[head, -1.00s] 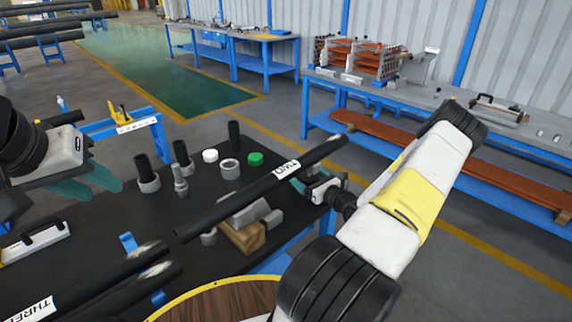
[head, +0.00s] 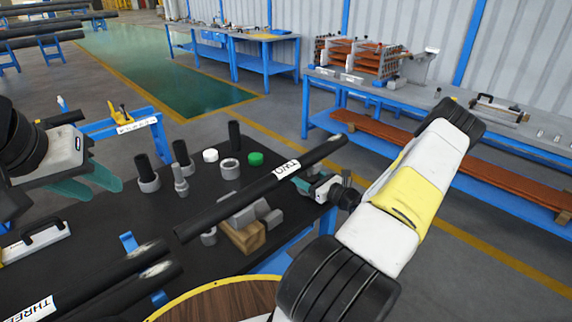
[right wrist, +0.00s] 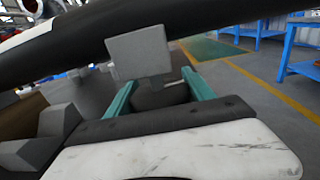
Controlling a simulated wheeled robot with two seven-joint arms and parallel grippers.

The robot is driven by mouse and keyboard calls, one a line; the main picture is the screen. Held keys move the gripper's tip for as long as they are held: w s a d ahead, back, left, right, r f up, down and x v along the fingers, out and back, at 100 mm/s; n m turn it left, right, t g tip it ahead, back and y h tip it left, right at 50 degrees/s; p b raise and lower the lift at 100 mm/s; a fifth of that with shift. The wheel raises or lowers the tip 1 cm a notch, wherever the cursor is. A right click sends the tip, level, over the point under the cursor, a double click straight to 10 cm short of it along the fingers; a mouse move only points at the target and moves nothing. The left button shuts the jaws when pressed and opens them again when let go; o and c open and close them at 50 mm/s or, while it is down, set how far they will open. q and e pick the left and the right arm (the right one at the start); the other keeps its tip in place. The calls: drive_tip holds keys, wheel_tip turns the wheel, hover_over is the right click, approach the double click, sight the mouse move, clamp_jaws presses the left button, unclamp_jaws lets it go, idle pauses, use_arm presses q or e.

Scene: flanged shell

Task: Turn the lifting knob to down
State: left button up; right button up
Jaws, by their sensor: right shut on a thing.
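My right gripper (head: 312,187) is at the right edge of the black table, beside the far end of the black bar marked TWO (head: 250,195). In the right wrist view its teal fingers (right wrist: 158,98) are shut on a dark rounded part, which looks like the lifting knob (right wrist: 158,93). A grey block (right wrist: 138,53) hides some of it, and I cannot read its setting. My left gripper (head: 90,182) hangs over the left side of the table, empty, with its teal fingers apart.
A round wooden top (head: 220,302) stands in front. The long black bar crosses close over my right gripper.

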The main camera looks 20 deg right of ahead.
drive_tip(key=n+g+y, duration=0.1)
drive_tip(key=y, duration=0.1)
drive_tip(key=n+g+y, duration=0.4)
drive_tip(key=shift+s+a, duration=0.3)
drive_tip(key=shift+a, duration=0.1)
drive_tip(key=n+g+y, duration=0.1)
drive_tip(key=g, duration=0.1)
drive_tip(key=n+g+y, duration=0.2)
drive_tip(key=shift+s+a+n+g, duration=0.2)
drive_tip(key=shift+s+n+g, duration=0.1)
drive_tip(key=shift+s, duration=0.05)
drive_tip(key=shift+s+n+g+y, duration=0.15)
drive_tip(key=shift+n+g+y, duration=0.15)
drive_tip(key=shift+n+g, duration=0.45)
drive_tip(key=shift+s+n+g+y, duration=0.15)
drive_tip(key=shift+n+g+y, duration=0.2)
drive_tip(key=shift+g, duration=0.7)
drive_tip(key=o, duration=1.3)
drive_tip(key=shift+a, duration=0.1)
drive_tip(key=shift+o, duration=0.2)
drive_tip(key=shift+s+d, duration=0.2)
drive_tip(key=shift+d, duration=1.1)
drive_tip(key=shift+s+d, duration=0.2)
drive_tip(key=shift+d, duration=1.1)
drive_tip(key=shift+s+d, duration=0.2)
drive_tip(key=shift+d, duration=1.1)
